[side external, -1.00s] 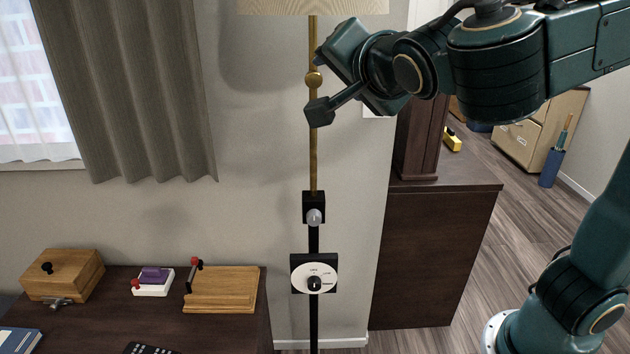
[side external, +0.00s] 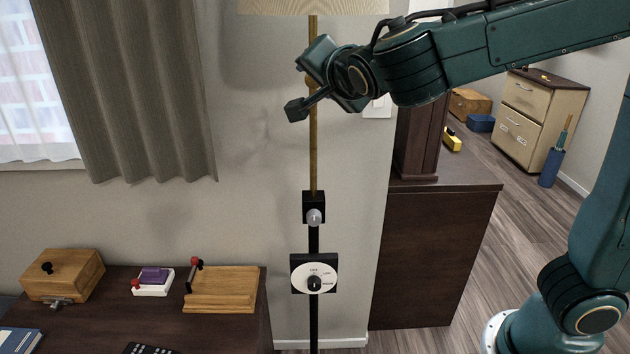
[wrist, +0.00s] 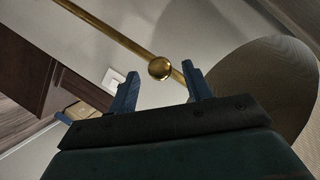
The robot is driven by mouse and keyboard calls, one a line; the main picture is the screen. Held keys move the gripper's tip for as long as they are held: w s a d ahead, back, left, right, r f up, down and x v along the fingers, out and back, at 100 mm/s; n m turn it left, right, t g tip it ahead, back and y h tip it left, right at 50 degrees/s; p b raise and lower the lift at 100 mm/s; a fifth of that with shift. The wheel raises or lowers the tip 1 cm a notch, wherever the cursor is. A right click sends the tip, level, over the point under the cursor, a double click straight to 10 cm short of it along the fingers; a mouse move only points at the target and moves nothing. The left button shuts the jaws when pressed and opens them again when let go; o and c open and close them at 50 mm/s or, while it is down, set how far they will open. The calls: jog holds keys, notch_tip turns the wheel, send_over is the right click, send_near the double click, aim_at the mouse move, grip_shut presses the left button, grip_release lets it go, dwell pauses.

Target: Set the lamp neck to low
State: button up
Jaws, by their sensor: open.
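The lamp's brass neck (side external: 313,150) rises upright from a black clamp block with a grey knob (side external: 314,217) to a pale shade (side external: 313,7). A brass ball (wrist: 160,68) on the neck shows in the wrist view; my arm's end mostly covers it in the side view. My gripper (wrist: 160,70) is open, its two blue fingers apart on either side of the ball in the picture. Contact with the ball cannot be told. In the side view my gripper is in front of the upper neck and its fingers are hard to make out.
A black box with a white dial (side external: 299,277) is on the lower black pole. A dark desk (side external: 226,333) at left bears a wooden box (side external: 65,275) and a wooden board (side external: 220,290). A dark cabinet (side external: 430,260) stands right of the lamp.

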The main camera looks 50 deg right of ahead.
jog(key=shift+x, duration=1.9)
grip_shut()
